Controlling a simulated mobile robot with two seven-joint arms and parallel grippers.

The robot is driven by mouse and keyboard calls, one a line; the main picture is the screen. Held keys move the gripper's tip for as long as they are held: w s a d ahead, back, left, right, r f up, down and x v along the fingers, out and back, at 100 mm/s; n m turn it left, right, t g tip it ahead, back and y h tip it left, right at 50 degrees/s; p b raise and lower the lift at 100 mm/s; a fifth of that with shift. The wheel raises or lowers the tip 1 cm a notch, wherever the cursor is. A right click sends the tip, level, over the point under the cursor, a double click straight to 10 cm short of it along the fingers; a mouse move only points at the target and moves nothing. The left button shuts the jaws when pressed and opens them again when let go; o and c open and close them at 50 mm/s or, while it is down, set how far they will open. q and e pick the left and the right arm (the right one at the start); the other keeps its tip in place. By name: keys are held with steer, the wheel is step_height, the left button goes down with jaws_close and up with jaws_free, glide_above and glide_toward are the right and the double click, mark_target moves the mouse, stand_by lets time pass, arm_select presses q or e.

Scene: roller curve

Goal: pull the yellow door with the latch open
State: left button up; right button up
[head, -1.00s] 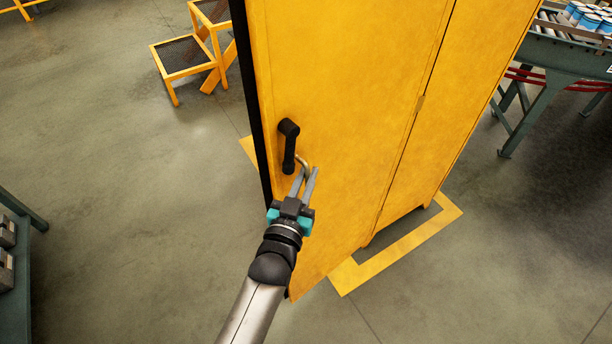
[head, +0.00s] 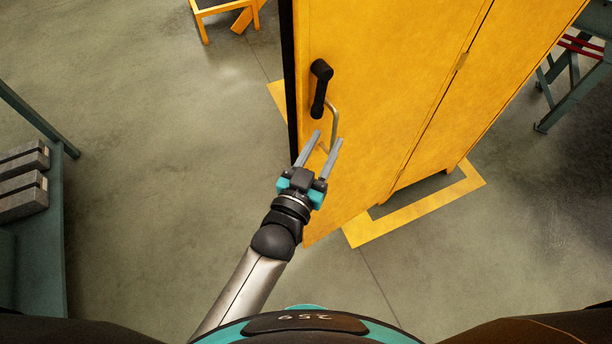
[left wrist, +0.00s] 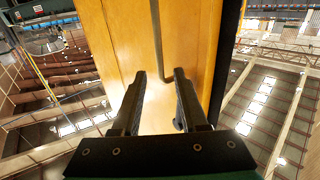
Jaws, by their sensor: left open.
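The yellow door (head: 385,90) fills the upper middle of the head view and appears swung out from the cabinet body at its hinge side. It carries a black latch handle (head: 320,88) and, beside it, a thin bent metal bar (head: 334,122). My left gripper (head: 327,138) is open at the bar's lower end. The left wrist view shows the open fingers (left wrist: 160,80) pointing at the door (left wrist: 125,40), with the bar (left wrist: 156,35) ending between or just beyond their tips; contact cannot be told. The right gripper is out of view.
The cabinet body (head: 525,65) continues to the right, with yellow floor marking (head: 420,215) around it. A green bench with grey blocks (head: 22,180) stands at the left, a yellow step stool (head: 222,8) at the top. Floor between bench and door is clear.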

arm_select(q)
steer(key=v, duration=0.9)
steer(key=shift+b, duration=0.3)
steer(key=shift+s, duration=0.1)
steer(key=s+a+f+g+y+b, duration=0.1)
steer(key=s+a+f+g+b, duration=0.15)
steer(key=f, duration=0.95)
steer(key=s+a+f+g+y+b, duration=0.2)
steer(key=a+f+b, duration=0.15)
steer(key=f, duration=0.75)
steer(key=s+a+f+g+y+b, duration=0.1)
steer(key=s+a+f+g+b, duration=0.15)
steer(key=f, duration=0.95)
steer(key=s+a+f+n+g+y+b, duration=0.1)
steer(key=s+a+f+g+b, duration=0.3)
steer(key=s+f, duration=0.6)
steer(key=s+a+f+n+g+y+b, duration=0.1)
steer(key=s+a+f+g+b, duration=0.3)
steer(key=s+f, duration=0.6)
step_height(320, 180, down, 3)
steer(key=shift+s+a+r+y+b, duration=0.1)
steer(key=shift+s+a+y+b, duration=0.25)
steer(key=shift+a+y+b, duration=0.6)
